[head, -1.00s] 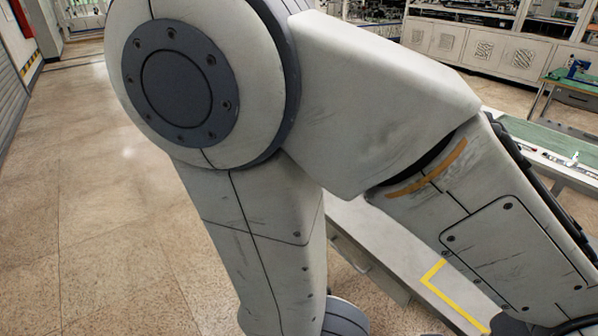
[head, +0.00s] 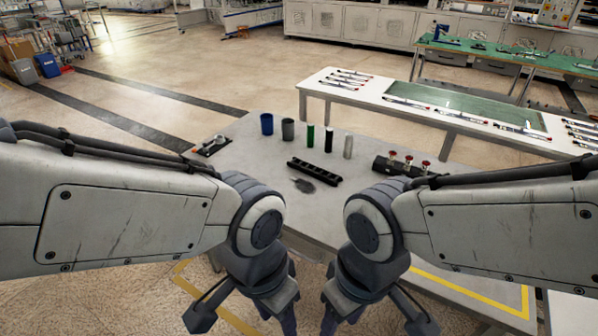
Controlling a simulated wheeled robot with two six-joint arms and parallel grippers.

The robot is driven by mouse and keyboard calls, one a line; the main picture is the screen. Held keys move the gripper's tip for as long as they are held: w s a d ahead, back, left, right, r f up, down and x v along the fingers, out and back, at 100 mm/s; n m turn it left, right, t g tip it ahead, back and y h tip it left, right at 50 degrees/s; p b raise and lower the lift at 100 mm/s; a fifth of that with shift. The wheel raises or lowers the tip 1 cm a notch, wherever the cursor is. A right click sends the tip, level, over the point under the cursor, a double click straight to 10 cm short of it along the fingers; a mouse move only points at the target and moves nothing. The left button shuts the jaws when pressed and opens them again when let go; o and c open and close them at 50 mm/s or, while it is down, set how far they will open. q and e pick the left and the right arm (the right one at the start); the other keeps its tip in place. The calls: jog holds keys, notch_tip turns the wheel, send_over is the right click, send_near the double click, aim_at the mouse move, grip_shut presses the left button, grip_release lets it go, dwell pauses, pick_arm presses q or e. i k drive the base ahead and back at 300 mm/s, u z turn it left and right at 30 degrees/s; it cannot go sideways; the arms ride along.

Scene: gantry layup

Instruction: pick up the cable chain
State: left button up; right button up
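The cable chain (head: 314,172) is a black segmented strip lying on the grey table (head: 240,165), near its middle. My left gripper (head: 278,312) hangs at the bottom of the head view, nearer to me than the chain and left of it. My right gripper (head: 336,314) hangs at the bottom, nearer to me and slightly right of the chain. Both grippers are apart from the chain. Their fingertips run to or past the lower picture edge, so their opening cannot be judged.
Behind the chain stand a blue cup (head: 267,124), a grey cup (head: 288,129), a green cylinder (head: 310,135), a black cylinder (head: 328,139) and a pale cylinder (head: 348,147). A dark manifold with red knobs (head: 402,165) lies right. A dark flat piece (head: 303,185) lies in front.

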aim_at(321, 172)
jog(key=k, duration=0.6)
jog(key=u, duration=0.75)
jog(key=i, duration=0.7)
jog(key=u, duration=0.65)
jog(key=i, duration=0.7)
jog(key=z, duration=0.55)
jog(key=i, duration=0.9)
jog(key=z, duration=0.75)
